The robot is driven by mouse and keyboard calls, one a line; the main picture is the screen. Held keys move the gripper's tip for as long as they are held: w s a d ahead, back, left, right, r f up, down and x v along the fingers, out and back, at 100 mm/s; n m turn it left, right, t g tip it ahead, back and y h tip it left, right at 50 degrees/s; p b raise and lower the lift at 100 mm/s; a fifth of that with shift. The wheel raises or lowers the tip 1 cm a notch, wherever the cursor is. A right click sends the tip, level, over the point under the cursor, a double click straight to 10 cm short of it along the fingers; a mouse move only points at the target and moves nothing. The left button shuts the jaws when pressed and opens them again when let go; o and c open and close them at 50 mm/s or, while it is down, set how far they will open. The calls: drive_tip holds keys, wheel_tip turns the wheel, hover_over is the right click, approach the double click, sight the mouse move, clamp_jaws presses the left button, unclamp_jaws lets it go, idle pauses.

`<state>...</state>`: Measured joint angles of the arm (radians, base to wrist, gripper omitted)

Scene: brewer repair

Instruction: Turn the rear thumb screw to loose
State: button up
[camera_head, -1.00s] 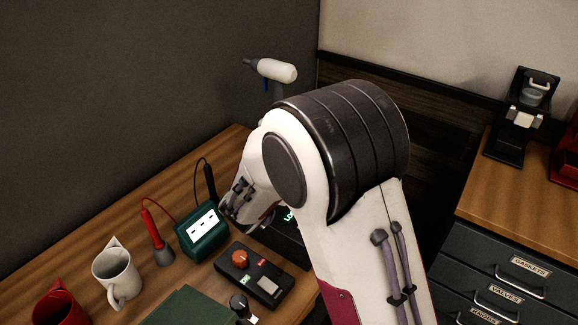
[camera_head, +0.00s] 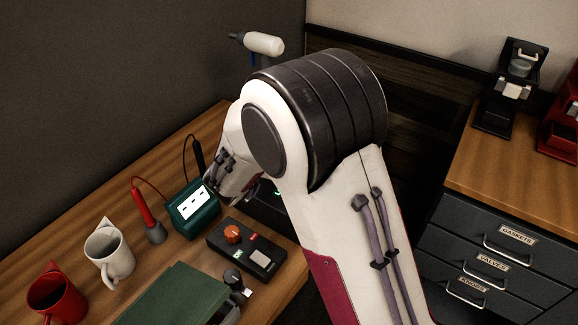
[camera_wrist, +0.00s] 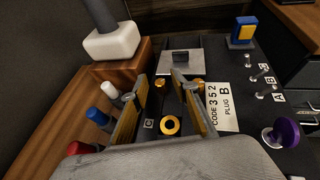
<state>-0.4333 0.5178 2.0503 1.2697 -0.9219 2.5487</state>
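In the wrist view my gripper (camera_wrist: 158,76) is open, its two yellow-lined fingers apart over a dark machine top. A gold screw head (camera_wrist: 160,86) shows between the fingers, and another gold screw (camera_wrist: 197,86) shows beside the right finger. I cannot tell which one is the rear thumb screw. Nothing is seen gripped. In the head view my arm hides the gripper's tips and most of the machine.
A metal plate with a black knob (camera_wrist: 180,58) stands beyond the fingers. Red, blue and white knobs (camera_wrist: 97,117) line the left; a purple knob (camera_wrist: 284,133) and small levers stand right. A green meter (camera_head: 193,210), mugs (camera_head: 108,255) and a control box (camera_head: 246,248) occupy the bench.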

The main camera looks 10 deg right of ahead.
drive_tip(key=shift+w+a+m+g+h, duration=0.1)
drive_tip(key=shift+m+g+h, duration=0.35)
drive_tip(key=shift+m+h, duration=0.15)
drive_tip(key=shift+w+a+m+g+h, duration=0.1)
drive_tip(key=shift+m+g+h, duration=0.35)
drive_tip(key=shift+m+h, duration=0.15)
drive_tip(key=shift+m+g+h, duration=0.5)
drive_tip(key=shift+m, duration=0.1)
